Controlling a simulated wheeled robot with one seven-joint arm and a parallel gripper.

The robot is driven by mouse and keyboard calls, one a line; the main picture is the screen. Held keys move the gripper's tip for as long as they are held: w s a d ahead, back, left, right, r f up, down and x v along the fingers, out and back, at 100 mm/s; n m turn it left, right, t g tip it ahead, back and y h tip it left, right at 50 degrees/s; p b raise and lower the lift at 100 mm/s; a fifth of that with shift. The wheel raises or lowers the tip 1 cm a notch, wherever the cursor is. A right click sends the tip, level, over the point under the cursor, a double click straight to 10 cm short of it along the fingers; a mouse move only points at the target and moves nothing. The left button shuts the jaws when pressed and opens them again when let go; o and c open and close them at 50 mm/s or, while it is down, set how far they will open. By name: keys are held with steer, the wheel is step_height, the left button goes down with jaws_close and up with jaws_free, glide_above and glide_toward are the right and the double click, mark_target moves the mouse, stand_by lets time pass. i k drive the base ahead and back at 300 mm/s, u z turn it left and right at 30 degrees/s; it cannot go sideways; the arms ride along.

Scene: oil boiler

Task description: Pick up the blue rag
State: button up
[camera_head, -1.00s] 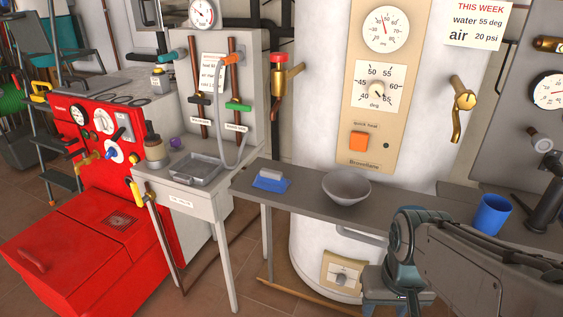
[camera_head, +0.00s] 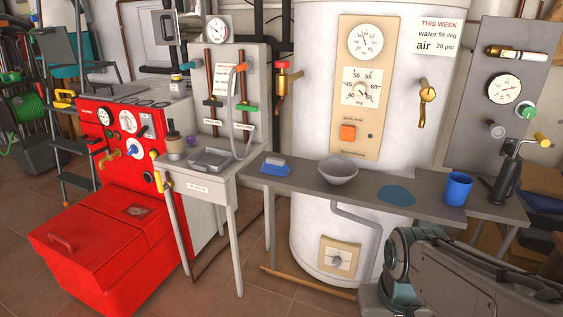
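My arm comes in at the lower right, below and in front of the bench, apart from the rag. The fingers of my gripper do not show in this view.
A dark pump-like tool (camera_head: 506,172) stands right of the cup. The white boiler (camera_head: 310,110) rises behind the bench. A small table with a metal tray (camera_head: 211,159) stands left.

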mark_target(278, 167)
steer(key=u, duration=0.4)
steer(key=i, duration=1.1)
steer(key=u, duration=0.2)
